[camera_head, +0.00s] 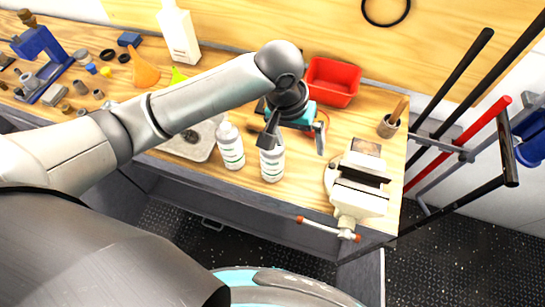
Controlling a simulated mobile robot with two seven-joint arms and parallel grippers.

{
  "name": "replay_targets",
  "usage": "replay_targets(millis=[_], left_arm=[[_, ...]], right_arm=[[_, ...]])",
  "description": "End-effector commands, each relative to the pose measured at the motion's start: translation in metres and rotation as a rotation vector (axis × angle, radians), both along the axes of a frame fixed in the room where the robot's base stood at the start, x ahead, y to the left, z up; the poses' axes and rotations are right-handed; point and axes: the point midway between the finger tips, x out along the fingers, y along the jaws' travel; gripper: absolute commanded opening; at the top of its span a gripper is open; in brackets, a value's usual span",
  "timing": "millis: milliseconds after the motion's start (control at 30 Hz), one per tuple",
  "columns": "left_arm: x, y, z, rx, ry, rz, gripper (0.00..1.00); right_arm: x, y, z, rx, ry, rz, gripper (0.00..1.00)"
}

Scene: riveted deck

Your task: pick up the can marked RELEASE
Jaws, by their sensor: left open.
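Two white cans with green-marked labels stand upright side by side near the front edge of the wooden workbench. One can (231,148) is on the left, the other can (272,163) on the right. The lettering is too small to read, so I cannot tell which one is marked RELEASE. My left gripper (294,146) is open and points down above the bench. One finger overlaps the top of the right can in the picture and hides it; the other finger is to the right of the can. I cannot tell whether the finger touches it. My right gripper is not in view.
A cream bench vise (361,190) stands to the right of the cans. A red bin (332,82) and a brush cup (388,126) are behind. A grey tray (190,143) lies left of the cans. A white bottle (178,35) and small parts stand further left.

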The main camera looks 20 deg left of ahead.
Motion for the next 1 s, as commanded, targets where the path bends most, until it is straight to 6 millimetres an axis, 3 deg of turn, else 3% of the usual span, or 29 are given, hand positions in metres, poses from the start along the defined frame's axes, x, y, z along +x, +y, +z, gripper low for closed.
replay_targets(millis=[200, 467, 800, 1000], left_arm=[[0.017, 0.041, 0.031, 0.132, 0.071, 0.146, 1.0], [0.021, 0.061, 0.04, 0.19, 0.109, 0.236, 1.0], [0.021, 0.062, -0.025, 0.191, 0.111, 0.237, 1.0], [0.021, 0.061, -0.052, 0.189, 0.108, 0.237, 1.0]], right_arm=[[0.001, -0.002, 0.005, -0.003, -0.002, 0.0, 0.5], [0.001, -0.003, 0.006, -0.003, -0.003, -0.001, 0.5], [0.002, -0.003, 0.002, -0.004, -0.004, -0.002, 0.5], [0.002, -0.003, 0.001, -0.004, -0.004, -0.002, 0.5]])
